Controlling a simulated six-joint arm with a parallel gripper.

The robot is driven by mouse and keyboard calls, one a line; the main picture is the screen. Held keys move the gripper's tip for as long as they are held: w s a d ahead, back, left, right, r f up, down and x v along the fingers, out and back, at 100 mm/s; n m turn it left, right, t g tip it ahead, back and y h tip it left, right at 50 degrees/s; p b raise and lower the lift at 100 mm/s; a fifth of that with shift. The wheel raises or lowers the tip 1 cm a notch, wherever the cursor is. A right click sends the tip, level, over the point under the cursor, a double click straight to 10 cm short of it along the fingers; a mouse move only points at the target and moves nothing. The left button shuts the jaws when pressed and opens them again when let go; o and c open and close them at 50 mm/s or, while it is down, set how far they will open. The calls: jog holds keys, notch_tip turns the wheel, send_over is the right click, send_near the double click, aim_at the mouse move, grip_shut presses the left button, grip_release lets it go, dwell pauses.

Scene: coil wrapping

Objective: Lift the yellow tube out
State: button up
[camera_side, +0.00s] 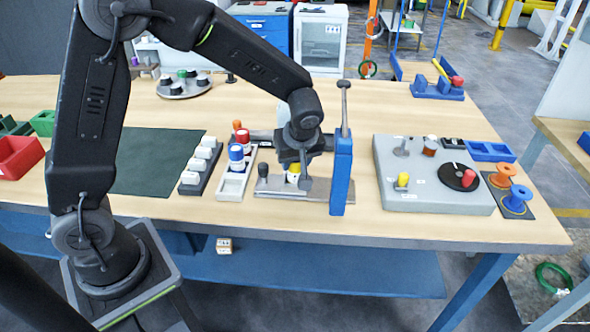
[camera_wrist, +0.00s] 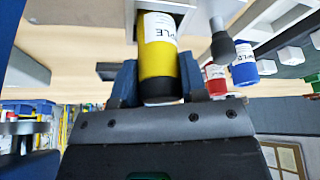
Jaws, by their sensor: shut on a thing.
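The yellow tube (camera_wrist: 158,68) has a white label and a dark end. In the wrist view it stands between the two fingers of my gripper (camera_wrist: 158,82), which is shut on it. Its labelled end reaches a grey metal fixture (camera_wrist: 188,18). In the side view my gripper (camera_side: 298,165) is low over a grey metal base (camera_side: 270,186), and a small yellow part of the tube (camera_side: 293,175) shows below the fingers. Most of the tube is hidden there, and I cannot tell whether it is still seated in the fixture.
A blue post (camera_side: 341,175) with a lever knob (camera_side: 343,85) stands close right of my gripper. A white rack (camera_side: 232,187) with blue and red tubes stands close left. A grey device (camera_side: 440,195) is farther right. Bare table lies between post and device.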

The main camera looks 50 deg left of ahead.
jog(key=shift+r, duration=0.15)
jog(key=shift+r, duration=0.55)
notch_tip(320, 180, up, 3)
jog(key=shift+f, duration=0.2)
jog(key=s+a+r, duration=0.5)
jog(key=a+r, duration=0.2)
jog(key=a, duration=0.3)
jog(key=shift+s+a, duration=0.15)
jog(key=shift+s, duration=0.05)
